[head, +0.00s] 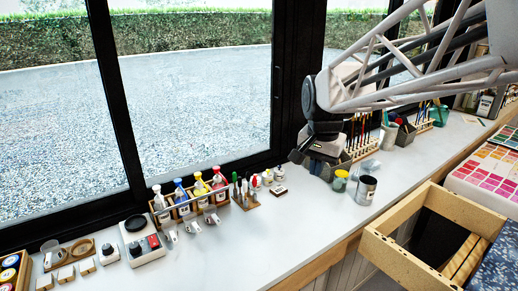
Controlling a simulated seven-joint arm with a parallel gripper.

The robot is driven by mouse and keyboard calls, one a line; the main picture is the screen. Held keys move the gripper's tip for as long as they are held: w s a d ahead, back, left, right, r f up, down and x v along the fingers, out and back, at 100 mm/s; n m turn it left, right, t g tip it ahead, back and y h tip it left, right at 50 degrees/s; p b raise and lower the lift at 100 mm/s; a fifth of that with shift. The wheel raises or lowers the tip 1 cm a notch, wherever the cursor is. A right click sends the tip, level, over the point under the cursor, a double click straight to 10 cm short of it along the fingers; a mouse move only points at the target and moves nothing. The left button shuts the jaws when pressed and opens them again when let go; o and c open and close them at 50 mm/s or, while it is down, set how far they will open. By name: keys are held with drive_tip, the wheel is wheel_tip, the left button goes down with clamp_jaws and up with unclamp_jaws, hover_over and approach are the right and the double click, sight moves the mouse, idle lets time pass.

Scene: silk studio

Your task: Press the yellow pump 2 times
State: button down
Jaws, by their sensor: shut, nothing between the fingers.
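The yellow pump (199,184) is one of several bottles with coloured tops standing upright in a wooden rack by the window. A bottle with a blue top (180,190) is on its left and one with a red top (217,177) on its right. My gripper (308,162) is at the right of the middle, over the rear of the counter, well apart from the yellow pump. It is shut and empty. Its fingertips are small and dark here, and nothing shows held in them.
A metal can (366,189) and a yellow-green jar (340,181) stand on the counter near my gripper. Small tools in a wooden stand (246,192) are right of the bottles. A wooden drawer (375,248) is open at the lower right. The counter's front middle (270,240) is clear.

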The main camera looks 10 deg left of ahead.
drive_tip(key=w+a+f+m, duration=0.1)
drive_tip(key=w+a+f, duration=0.1)
drive_tip(key=w+a, duration=0.65)
drive_tip(key=w+a+f+m, duration=0.2)
drive_tip(key=w+a, duration=0.3)
drive_tip(key=a, duration=0.7)
drive_tip(key=w+a+f, duration=0.1)
drive_tip(key=a+f, duration=0.1)
drive_tip(key=a, duration=0.4)
drive_tip(key=w+a+f+m+g, duration=0.1)
drive_tip(key=w+a+f, duration=0.1)
drive_tip(key=a, duration=0.4)
drive_tip(key=w+a+f+m, duration=0.1)
drive_tip(key=a+f, duration=0.3)
drive_tip(key=a, duration=0.3)
drive_tip(key=shift+w+f, duration=0.15)
drive_tip(key=shift+w, duration=0.15)
drive_tip(key=shift+a+f, duration=0.2)
drive_tip(key=shift+a, duration=0.1)
